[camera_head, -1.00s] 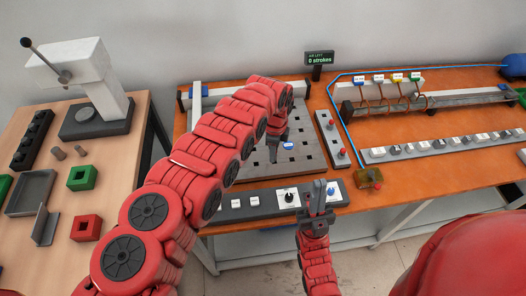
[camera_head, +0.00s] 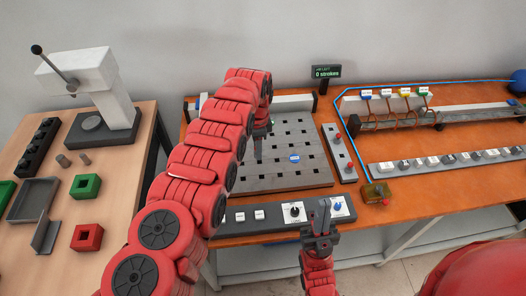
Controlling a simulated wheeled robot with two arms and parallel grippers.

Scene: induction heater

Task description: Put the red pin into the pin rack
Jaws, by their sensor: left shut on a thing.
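My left gripper (camera_head: 261,138) is over the left part of a grey board with square holes (camera_head: 300,178). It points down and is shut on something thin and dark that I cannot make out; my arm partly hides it. A narrow grey strip (camera_head: 341,155) right of the board carries red-topped pieces, one near its far end (camera_head: 338,136) and one near its near end (camera_head: 350,167). I cannot tell which part is the pin rack. My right gripper (camera_head: 321,218) is in front of the bench's front control panel, apart from the board; its jaw opening is unclear.
The control panel (camera_head: 244,216) with switches and a knob lies along the bench's front edge. A press (camera_head: 92,85) and red (camera_head: 87,238) and green (camera_head: 85,187) blocks stand on the left table. Coils and a blue hose (camera_head: 353,143) are at right.

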